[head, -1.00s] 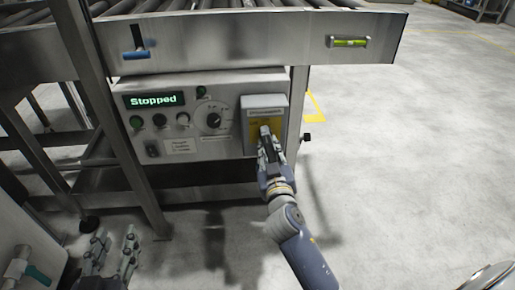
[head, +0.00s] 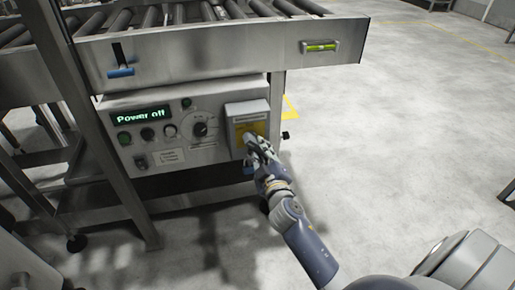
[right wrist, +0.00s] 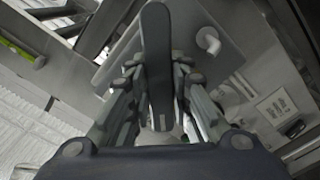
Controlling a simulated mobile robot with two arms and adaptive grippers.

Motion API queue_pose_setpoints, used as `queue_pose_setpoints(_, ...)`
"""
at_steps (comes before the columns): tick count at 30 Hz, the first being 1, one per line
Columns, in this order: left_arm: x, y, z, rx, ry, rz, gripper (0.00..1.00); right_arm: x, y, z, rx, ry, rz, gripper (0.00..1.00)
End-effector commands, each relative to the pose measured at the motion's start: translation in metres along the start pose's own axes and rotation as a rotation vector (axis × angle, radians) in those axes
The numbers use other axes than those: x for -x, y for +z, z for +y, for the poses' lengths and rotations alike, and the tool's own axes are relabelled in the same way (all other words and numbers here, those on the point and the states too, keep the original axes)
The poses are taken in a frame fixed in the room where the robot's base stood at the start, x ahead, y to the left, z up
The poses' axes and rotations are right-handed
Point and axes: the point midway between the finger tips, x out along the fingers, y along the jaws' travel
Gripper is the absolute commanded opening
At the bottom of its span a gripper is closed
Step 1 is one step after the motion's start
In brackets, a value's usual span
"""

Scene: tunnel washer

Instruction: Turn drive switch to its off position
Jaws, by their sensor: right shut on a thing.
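The drive switch is on a grey box with a yellow plate (head: 239,131) at the right end of the control panel. My right gripper (head: 257,147) is at the front of this plate, with its arm coming up from the lower right. In the right wrist view the long dark switch handle (right wrist: 157,60) stands between the two fingers of my right gripper (right wrist: 158,95), which is shut on it. In the head view the gripper partly hides the handle. The panel display (head: 141,116) reads "Power off". My left gripper is not in view.
The control panel (head: 205,152) also carries a round dial (head: 200,129), push buttons and a small black switch (head: 140,162). A roller conveyor (head: 215,52) with a steel frame runs above it. A steel leg (head: 75,110) stands to the left. The floor at the right is clear.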

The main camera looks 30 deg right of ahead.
Motion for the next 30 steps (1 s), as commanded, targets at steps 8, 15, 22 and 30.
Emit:
queue_pose_setpoints(8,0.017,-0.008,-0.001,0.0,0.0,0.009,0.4,0.0,-0.004,0.01,0.267,0.001,0.001,0.0)
queue_pose_setpoints(15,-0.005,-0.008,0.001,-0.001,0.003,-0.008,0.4,0.0,-0.006,0.015,0.484,0.001,0.002,0.0)
queue_pose_setpoints(22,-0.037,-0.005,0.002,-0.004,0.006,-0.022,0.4,0.0,-0.008,0.019,0.651,0.002,0.002,0.0)
queue_pose_setpoints(30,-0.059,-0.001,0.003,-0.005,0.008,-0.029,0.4,-0.001,-0.009,0.021,0.767,0.003,0.002,0.0)
